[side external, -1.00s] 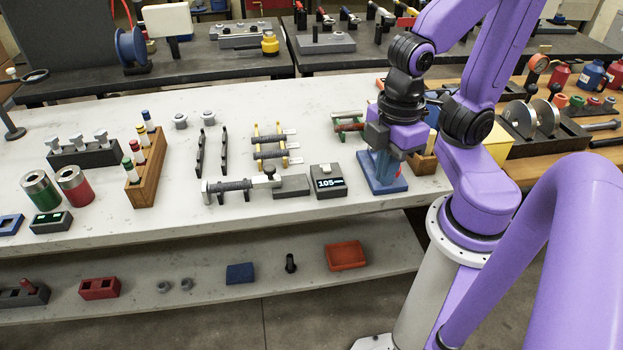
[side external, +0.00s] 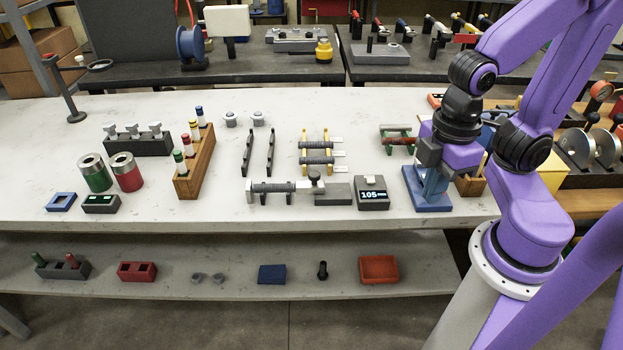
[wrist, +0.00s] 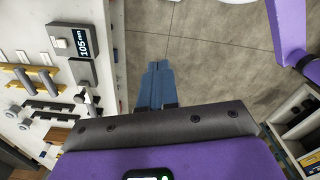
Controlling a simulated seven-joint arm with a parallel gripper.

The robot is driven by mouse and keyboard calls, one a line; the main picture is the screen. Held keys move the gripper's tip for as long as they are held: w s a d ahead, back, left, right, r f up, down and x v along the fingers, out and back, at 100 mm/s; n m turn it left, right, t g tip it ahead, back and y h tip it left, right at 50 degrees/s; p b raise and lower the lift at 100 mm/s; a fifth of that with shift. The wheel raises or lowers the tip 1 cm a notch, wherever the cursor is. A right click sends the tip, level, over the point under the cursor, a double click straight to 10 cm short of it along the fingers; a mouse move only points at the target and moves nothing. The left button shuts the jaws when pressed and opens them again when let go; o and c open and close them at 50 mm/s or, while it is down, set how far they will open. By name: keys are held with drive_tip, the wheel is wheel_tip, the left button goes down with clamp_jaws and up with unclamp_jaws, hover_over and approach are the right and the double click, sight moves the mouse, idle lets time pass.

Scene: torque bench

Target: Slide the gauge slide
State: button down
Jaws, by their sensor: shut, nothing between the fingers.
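The gauge slide (side external: 316,176), a small carriage with a dark round knob, sits near the right end of a horizontal grey bar (side external: 271,187) on the bench. A grey block joins the bar's right end. The display box (side external: 373,198) to the right reads 105 mm; it also shows in the wrist view (wrist: 75,42). The gripper is apart from the slide.
Black rails (side external: 259,153) and yellow-ended racks (side external: 317,150) stand behind the bar. A green rack (side external: 395,137) stands behind my gripper. A wooden tube holder (side external: 195,165) is to the left. Bare bench lies in front of the bar.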

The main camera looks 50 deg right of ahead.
idle(0.3)
drive_tip(key=c, duration=1.1)
unclamp_jaws()
drive_tip(key=shift+w+a, duration=0.1)
drive_tip(key=shift+w, duration=0.05)
drive_tip(key=shift+c, duration=0.2)
drive_tip(key=o, duration=0.3)
drive_tip(key=w+a+r+m, duration=0.1)
drive_tip(key=w+m, duration=0.1)
drive_tip(key=w, duration=0.2)
drive_tip(key=w+a+r+m, duration=0.1)
drive_tip(key=w+m, duration=0.1)
drive_tip(key=w, duration=0.3)
drive_tip(key=w+a+r+m, duration=0.1)
drive_tip(key=w+m, duration=0.1)
drive_tip(key=w, duration=0.2)
drive_tip(key=shift+w+a+r, duration=0.1)
drive_tip(key=shift+w+r, duration=0.05)
drive_tip(key=shift+r, duration=0.1)
drive_tip(key=shift+o, duration=0.2)
drive_tip(key=r+m, duration=0.2)
drive_tip(key=m, duration=0.5)
hover_over(314, 174)
wheel_tip(314, 174, down, 17)
drive_tip(key=shift+f, duration=0.2)
drive_tip(key=shift+c, duration=0.3)
